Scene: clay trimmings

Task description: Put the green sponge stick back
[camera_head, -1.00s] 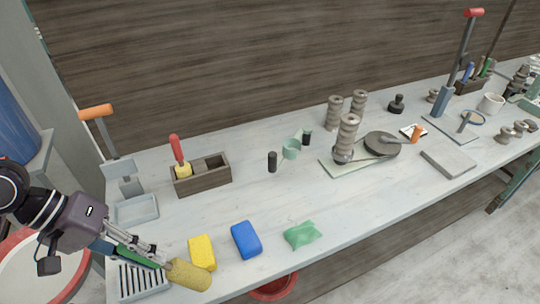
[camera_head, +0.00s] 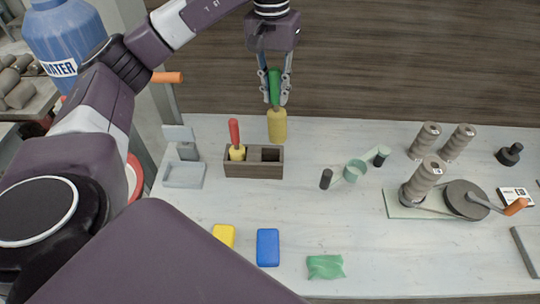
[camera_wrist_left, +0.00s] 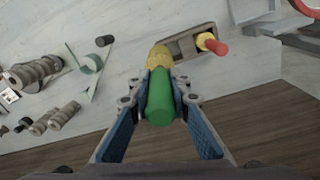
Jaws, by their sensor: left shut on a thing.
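The green sponge stick, with a green handle and a yellow sponge end (camera_head: 277,126), hangs upright with the sponge down. My left gripper (camera_head: 274,98) is shut on its green handle, which also shows in the left wrist view (camera_wrist_left: 160,97). The dark wooden holder (camera_head: 254,174) stands on the table below and in front of the stick. Its left slot holds a red-handled sponge stick (camera_head: 234,139), and its right slot looks empty. In the head view the sponge is above and behind the right slot, apart from the holder. My right gripper is not in view.
A grey stand with a tray (camera_head: 183,175) is left of the holder. Yellow (camera_head: 224,235) and blue (camera_head: 268,247) sponges and a green cloth (camera_head: 325,267) lie near the front edge.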

